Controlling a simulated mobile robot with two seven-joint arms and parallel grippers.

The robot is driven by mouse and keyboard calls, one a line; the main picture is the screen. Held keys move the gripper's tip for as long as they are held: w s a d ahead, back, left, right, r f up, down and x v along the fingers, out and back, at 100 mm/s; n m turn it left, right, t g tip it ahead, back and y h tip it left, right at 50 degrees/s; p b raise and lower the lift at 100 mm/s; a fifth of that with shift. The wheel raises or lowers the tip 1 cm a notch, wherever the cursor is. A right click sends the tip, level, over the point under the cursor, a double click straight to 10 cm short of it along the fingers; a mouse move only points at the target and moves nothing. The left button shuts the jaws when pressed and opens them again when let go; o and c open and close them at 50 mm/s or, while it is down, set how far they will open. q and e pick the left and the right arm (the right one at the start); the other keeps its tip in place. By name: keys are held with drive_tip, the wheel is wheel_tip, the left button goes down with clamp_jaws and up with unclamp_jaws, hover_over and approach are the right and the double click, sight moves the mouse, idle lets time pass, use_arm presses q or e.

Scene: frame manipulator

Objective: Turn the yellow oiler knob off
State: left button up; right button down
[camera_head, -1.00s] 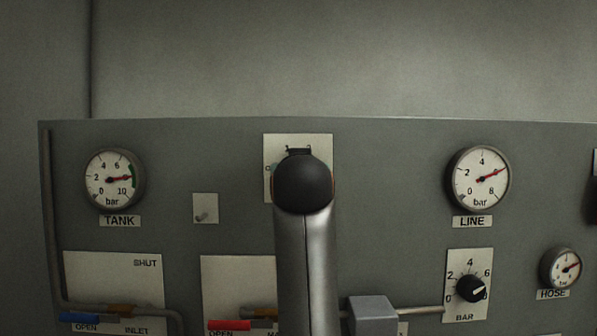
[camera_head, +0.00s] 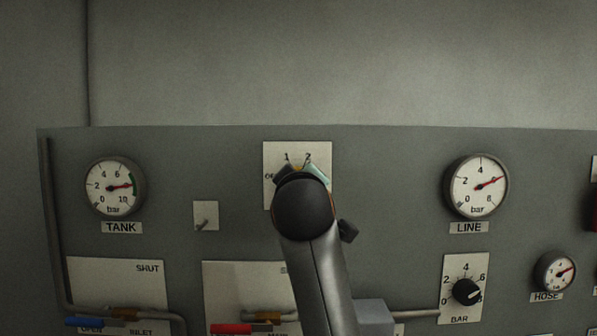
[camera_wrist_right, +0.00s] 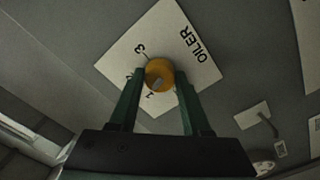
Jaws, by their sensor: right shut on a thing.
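The yellow oiler knob (camera_wrist_right: 160,72) sits on a pale plate (camera_wrist_right: 186,72) marked OILER in the right wrist view. The two green fingers of my right gripper (camera_wrist_right: 160,82) are shut on it, one on each side. A small grey mark on the knob faces roughly toward the 1; its exact setting is hard to tell. In the head view, the same plate (camera_head: 298,150) shows 1 and 2, with the left label partly covered. My right gripper (camera_head: 301,172) and wrist hide most of the knob there. My left gripper is not in view.
The TANK gauge (camera_head: 115,187) is left of the plate and the LINE gauge (camera_head: 476,187) right of it. Lower down are a blue lever (camera_head: 84,323), a red lever (camera_head: 231,328) and a black BAR knob (camera_head: 467,292). A small switch (camera_head: 204,216) is nearby.

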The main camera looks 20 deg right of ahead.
drive_tip(key=n+p, duration=0.2)
drive_tip(key=n, duration=1.2)
drive_tip(key=shift+n+p, duration=0.3)
drive_tip(key=shift+p, duration=0.05)
idle(0.3)
drive_tip(key=shift+c, duration=1.8)
unclamp_jaws()
drive_tip(key=shift+r, duration=0.1)
drive_tip(key=b+v, duration=0.3)
drive_tip(key=v, duration=0.9)
drive_tip(key=shift+s, duration=0.3)
